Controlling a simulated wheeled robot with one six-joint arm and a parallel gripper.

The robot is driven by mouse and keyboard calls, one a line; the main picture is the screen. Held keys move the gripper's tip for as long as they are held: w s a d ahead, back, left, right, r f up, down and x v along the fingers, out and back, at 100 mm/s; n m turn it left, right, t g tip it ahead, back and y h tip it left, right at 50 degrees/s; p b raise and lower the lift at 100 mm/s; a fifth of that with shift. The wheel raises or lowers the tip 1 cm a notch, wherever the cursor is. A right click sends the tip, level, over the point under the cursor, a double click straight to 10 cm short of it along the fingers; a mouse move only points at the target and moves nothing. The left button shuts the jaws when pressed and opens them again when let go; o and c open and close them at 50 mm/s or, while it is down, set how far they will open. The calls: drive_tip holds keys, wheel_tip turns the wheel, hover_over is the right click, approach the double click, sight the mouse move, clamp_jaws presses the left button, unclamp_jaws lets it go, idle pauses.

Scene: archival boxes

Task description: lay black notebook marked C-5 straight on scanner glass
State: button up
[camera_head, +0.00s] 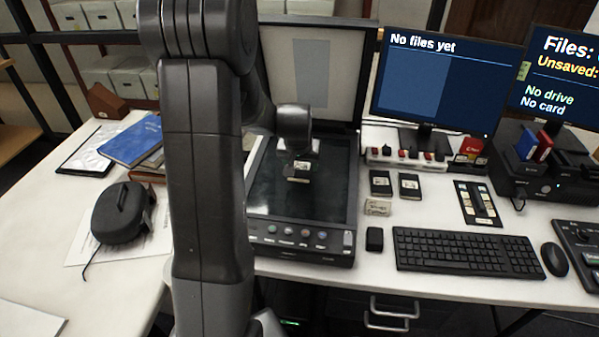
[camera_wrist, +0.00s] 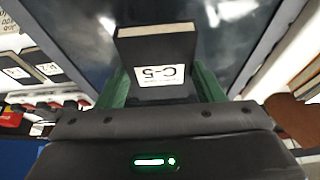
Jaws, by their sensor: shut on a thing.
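The black notebook marked C-5 (camera_wrist: 157,48) is small and has a white label, which reads upside down in the wrist view. My gripper (camera_wrist: 162,88) is shut on it, with a green finger on each side. In the head view my gripper (camera_head: 299,164) holds the notebook (camera_head: 299,179) over the middle of the dark scanner glass (camera_head: 333,195). I cannot tell whether the notebook touches the glass. The scanner lid (camera_head: 345,70) stands open behind. My arm hides the left part of the scanner in the head view.
Two small dark labelled items (camera_head: 380,183) lie right of the scanner, near a pale block (camera_head: 377,207). A keyboard (camera_head: 465,252) and a monitor (camera_head: 445,80) reading "No files yet" stand further right. A black case (camera_head: 120,212) and a blue book (camera_head: 130,140) lie left.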

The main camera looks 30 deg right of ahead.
sight(300, 170)
drive_tip(key=shift+f, duration=2.2)
drive_tip(key=shift+f, duration=0.25)
drive_tip(key=o, duration=1)
drive_tip(key=shift+r, duration=0.1)
drive_tip(key=shift+r, duration=0.45)
drive_tip(key=v, duration=1.1)
drive_tip(key=shift+s+a+r, duration=0.15)
drive_tip(key=shift+a, duration=0.05)
